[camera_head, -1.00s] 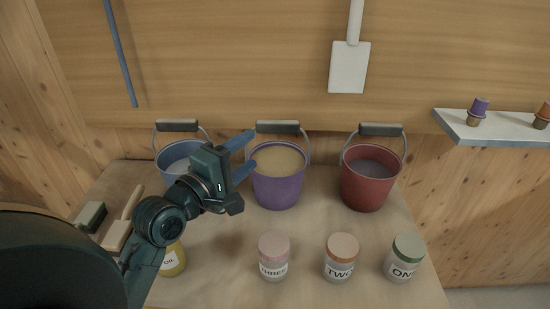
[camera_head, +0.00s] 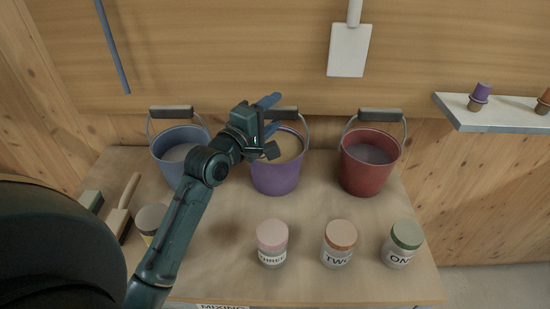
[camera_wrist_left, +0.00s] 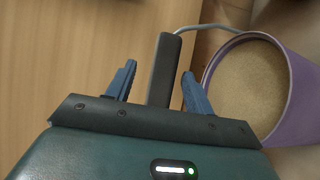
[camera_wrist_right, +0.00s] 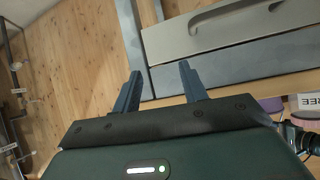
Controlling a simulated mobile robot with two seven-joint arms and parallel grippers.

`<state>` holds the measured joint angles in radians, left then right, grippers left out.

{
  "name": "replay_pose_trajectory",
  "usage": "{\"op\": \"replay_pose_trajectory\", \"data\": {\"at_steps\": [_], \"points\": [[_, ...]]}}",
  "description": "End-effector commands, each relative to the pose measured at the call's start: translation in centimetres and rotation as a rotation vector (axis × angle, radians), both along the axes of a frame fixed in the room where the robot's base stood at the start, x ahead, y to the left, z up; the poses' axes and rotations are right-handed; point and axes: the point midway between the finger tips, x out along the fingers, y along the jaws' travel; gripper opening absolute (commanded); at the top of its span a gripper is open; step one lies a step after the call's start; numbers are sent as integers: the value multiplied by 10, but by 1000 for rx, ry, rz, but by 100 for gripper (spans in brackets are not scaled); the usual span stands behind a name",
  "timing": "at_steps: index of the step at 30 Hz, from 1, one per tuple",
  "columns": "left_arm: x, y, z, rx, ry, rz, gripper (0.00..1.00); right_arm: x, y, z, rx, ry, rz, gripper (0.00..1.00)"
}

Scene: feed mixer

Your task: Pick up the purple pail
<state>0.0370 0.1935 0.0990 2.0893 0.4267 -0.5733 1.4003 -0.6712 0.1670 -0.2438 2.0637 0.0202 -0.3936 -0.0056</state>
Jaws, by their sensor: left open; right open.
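The purple pail (camera_head: 275,181) stands upright on the table between two other pails, full of tan feed. Its bail is raised, with a dark grip (camera_head: 287,113) at the top. My left gripper (camera_head: 269,115) is open at this grip, partly covering it and the pail's rim in the head view. In the left wrist view, the dark grip (camera_wrist_left: 165,70) lies between the open fingers (camera_wrist_left: 159,88), and the pail's purple wall (camera_wrist_left: 303,95) is at the right. My right gripper (camera_wrist_right: 159,88) is open and empty, low in front of a grey drawer front; the head view does not show it.
A blue pail (camera_head: 168,166) stands at the left and a red pail (camera_head: 368,172) at the right. Jars labelled THREE (camera_head: 271,244), TWO (camera_head: 338,243) and ONE (camera_head: 402,246) stand in front. A brush (camera_head: 122,210) lies at the left. A scoop (camera_head: 349,50) hangs behind.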

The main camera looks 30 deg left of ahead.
Motion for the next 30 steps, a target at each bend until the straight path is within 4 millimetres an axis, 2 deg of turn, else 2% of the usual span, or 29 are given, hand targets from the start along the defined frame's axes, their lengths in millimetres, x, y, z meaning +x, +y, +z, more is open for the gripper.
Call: {"op": "replay_pose_trajectory", "data": {"at_steps": [3, 6, 14, 30], "points": [[19, -3, -1, 2, -1, 1, 53, 2, -2, 2, -3, 0, -3, 43], [29, -4, -2, 0, 0, 1, 53, 2, -3, 1, -6, 4, -5, 43], [32, -4, -2, 1, 0, 1, 53, 2, -4, -2, -7, 8, -9, 43], [31, -4, -2, 1, 0, 1, 10, 3, -3, 2, -3, 1, -9, 43]]}}
